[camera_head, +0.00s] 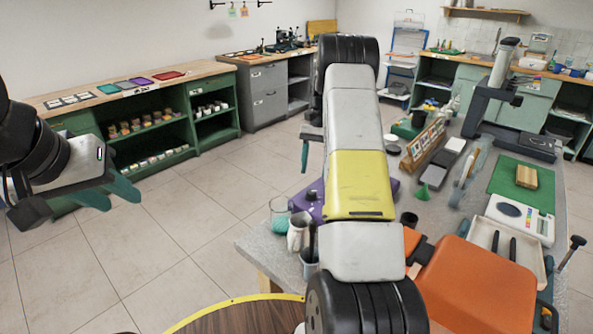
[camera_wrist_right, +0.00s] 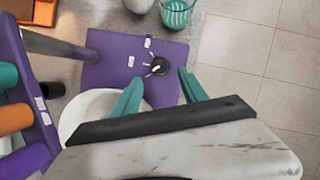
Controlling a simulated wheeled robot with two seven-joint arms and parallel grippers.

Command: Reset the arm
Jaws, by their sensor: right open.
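My left gripper (camera_head: 118,199) hangs at the left of the head view, with two teal fingers apart and nothing between them, over open floor. My right arm (camera_head: 352,130) rises through the middle of the head view and hides most of its gripper. One teal finger of my right gripper (camera_head: 304,156) shows left of the arm. In the right wrist view, my right gripper (camera_wrist_right: 158,88) is open and empty. Its fingers show over a purple device (camera_wrist_right: 112,62) with a black dial; whether they touch it cannot be told.
A striped glass (camera_wrist_right: 176,14) stands near the purple device. A white round vessel (camera_wrist_right: 72,112) is partly hidden by my gripper. The grey workbench (camera_head: 262,262) is crowded with a scale (camera_head: 521,216), an orange case (camera_head: 478,290) and a tray (camera_head: 482,232). The tiled floor (camera_head: 165,235) at left is clear.

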